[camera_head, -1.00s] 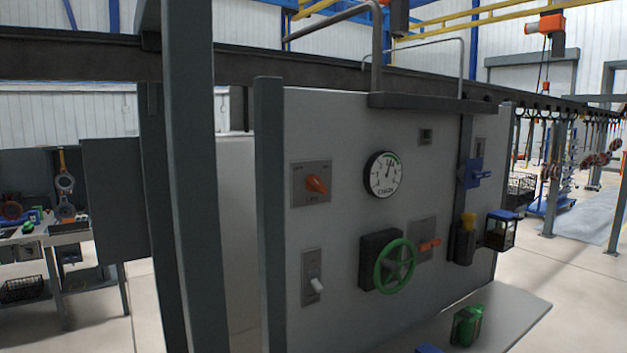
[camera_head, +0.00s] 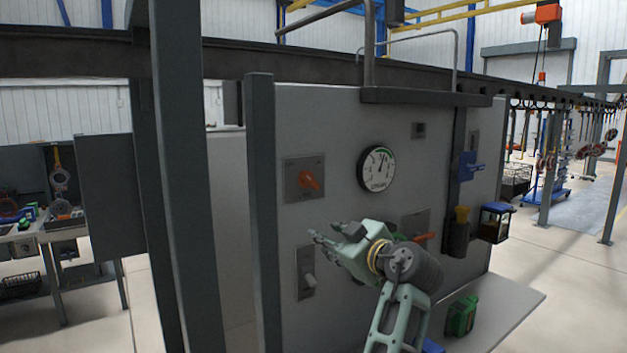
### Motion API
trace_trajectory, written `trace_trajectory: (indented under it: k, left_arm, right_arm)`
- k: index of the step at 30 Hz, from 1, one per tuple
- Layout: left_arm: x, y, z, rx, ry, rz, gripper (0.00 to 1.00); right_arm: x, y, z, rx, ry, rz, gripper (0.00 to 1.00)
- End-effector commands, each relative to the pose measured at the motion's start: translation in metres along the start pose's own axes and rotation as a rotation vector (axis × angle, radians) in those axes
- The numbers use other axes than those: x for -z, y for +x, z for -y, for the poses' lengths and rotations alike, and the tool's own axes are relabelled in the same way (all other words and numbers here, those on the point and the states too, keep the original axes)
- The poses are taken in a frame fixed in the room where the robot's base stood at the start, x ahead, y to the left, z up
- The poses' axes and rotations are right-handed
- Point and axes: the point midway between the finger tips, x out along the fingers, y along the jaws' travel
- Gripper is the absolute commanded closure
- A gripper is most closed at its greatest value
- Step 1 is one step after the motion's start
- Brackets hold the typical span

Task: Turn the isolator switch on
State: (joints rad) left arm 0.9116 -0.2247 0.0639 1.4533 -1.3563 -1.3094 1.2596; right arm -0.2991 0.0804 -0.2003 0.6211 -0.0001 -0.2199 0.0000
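The wall panel carries an orange rotary switch (camera_head: 309,180) on a square grey plate at its upper left. This looks like the isolator switch. Its handle sits at a slant; the small plate markings are too blurred to read. My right gripper (camera_head: 322,240) is in front of the panel, below the switch and apart from it. It points left, looks open and holds nothing that I can see. My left gripper is not in view.
A white toggle (camera_head: 309,281) is below the switch, left of my gripper's wrist. A round gauge (camera_head: 377,169) is to the right. My arm mostly hides the green handwheel. An orange lever (camera_head: 424,237) is beside my wrist. A shelf (camera_head: 510,297) juts out below, bearing a green object (camera_head: 462,316).

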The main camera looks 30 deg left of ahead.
Motion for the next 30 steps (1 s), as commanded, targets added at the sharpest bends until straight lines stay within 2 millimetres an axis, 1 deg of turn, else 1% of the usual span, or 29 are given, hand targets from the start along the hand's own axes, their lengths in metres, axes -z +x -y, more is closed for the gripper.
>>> trace_trajectory:
  k: [1, 3, 6, 9, 11, 14, 21, 24, 27, 30]
  left_arm:
    - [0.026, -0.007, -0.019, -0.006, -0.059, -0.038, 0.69]
    - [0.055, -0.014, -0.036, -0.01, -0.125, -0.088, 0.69]
    - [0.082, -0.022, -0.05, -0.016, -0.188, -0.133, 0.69]
    - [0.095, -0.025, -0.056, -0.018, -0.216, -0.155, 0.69]
    - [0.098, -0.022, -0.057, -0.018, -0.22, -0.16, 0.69]
    - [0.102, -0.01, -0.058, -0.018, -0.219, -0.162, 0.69]
    - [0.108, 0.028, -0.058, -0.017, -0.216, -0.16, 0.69]
    - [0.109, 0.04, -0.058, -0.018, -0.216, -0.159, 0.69]
    - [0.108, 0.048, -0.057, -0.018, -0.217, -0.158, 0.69]
    - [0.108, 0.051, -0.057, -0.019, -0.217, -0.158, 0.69]
  right_arm:
    - [-0.001, -0.001, 0.0, 0.0, 0.0, 0.001, 1.0]
    - [-0.001, -0.002, 0.0, 0.0, 0.001, 0.001, 1.0]
    - [-0.001, -0.002, 0.0, 0.0, 0.001, 0.002, 1.0]
    - [-0.001, -0.004, 0.0, 0.0, 0.001, 0.003, 1.0]
    - [-0.001, -0.006, 0.0, 0.0, 0.001, 0.003, 1.0]
    - [-0.001, -0.014, -0.001, 0.0, 0.001, 0.003, 1.0]
    - [0.001, -0.035, -0.001, 0.0, 0.001, 0.003, 1.0]
    - [0.002, -0.041, -0.001, 0.0, 0.001, 0.003, 1.0]
    - [0.002, -0.043, -0.001, 0.0, 0.001, 0.003, 1.0]
    - [0.002, -0.043, -0.001, 0.0, 0.001, 0.003, 1.0]
